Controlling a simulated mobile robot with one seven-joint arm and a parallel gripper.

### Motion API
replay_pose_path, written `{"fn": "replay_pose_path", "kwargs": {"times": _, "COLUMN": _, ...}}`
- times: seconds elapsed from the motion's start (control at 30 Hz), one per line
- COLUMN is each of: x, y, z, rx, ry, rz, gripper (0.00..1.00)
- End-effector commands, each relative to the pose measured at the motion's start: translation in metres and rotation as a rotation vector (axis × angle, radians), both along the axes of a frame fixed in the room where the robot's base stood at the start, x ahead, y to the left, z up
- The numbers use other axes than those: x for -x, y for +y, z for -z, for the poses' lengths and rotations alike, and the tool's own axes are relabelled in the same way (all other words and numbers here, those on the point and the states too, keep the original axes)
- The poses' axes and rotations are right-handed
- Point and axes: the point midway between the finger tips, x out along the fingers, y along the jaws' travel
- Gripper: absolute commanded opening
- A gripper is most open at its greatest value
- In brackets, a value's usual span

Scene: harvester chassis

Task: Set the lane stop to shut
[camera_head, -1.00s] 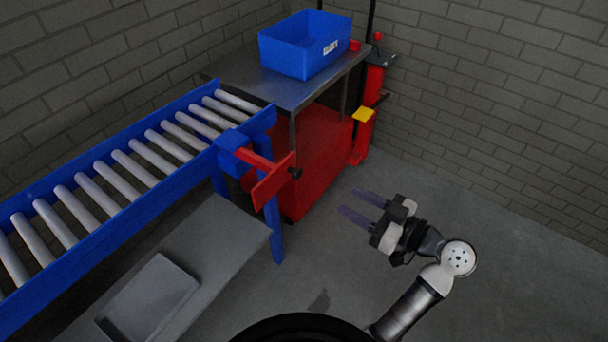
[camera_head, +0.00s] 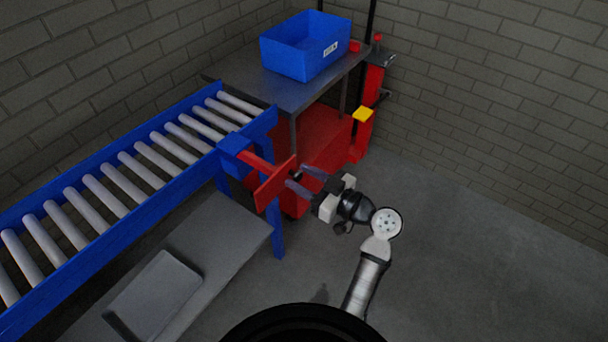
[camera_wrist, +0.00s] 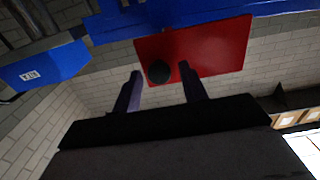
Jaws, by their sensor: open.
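The lane stop is a red arm with a flat red plate (camera_head: 275,184), mounted on a blue block (camera_head: 236,148) at the near side of the roller conveyor (camera_head: 120,174). The plate sticks out from the conveyor's side, away from the rollers. A dark round knob on the plate shows in the wrist view (camera_wrist: 158,72). My gripper (camera_head: 300,180) is open, its two fingers pointing at the plate's knob end. In the wrist view the knob appears between the fingertips (camera_wrist: 162,75); I cannot tell whether they touch it.
A blue bin (camera_head: 305,46) stands on a metal-topped table (camera_head: 285,92) behind the conveyor's end, above a red body. A grey bench (camera_head: 215,235) with a flat tray (camera_head: 155,296) lies below the conveyor. The floor (camera_head: 450,250) at the right is clear.

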Motion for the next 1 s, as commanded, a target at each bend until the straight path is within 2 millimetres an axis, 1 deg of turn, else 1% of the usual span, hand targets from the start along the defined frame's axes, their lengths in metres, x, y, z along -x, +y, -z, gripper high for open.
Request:
{"fn": "replay_pose_path", "kwargs": {"times": 0.27, "x": -0.001, "y": 0.001, "z": 0.0, "rx": 0.0, "ry": 0.001, "rz": 0.001, "gripper": 0.43}}
{"fn": "replay_pose_path", "kwargs": {"times": 0.6, "x": -0.001, "y": 0.001, "z": 0.0, "rx": 0.0, "ry": 0.001, "rz": 0.0, "gripper": 0.0}}
{"fn": "replay_pose_path", "kwargs": {"times": 0.83, "x": -0.003, "y": 0.004, "z": 0.002, "rx": 0.0, "ry": 0.0, "rz": -0.001, "gripper": 0.0}}
{"fn": "replay_pose_path", "kwargs": {"times": 0.93, "x": -0.011, "y": 0.015, "z": 0.005, "rx": 0.001, "ry": -0.002, "rz": -0.004, "gripper": 0.0}}
{"fn": "replay_pose_path", "kwargs": {"times": 1.0, "x": -0.02, "y": 0.028, "z": 0.006, "rx": 0.001, "ry": -0.003, "rz": -0.004, "gripper": 0.0}}
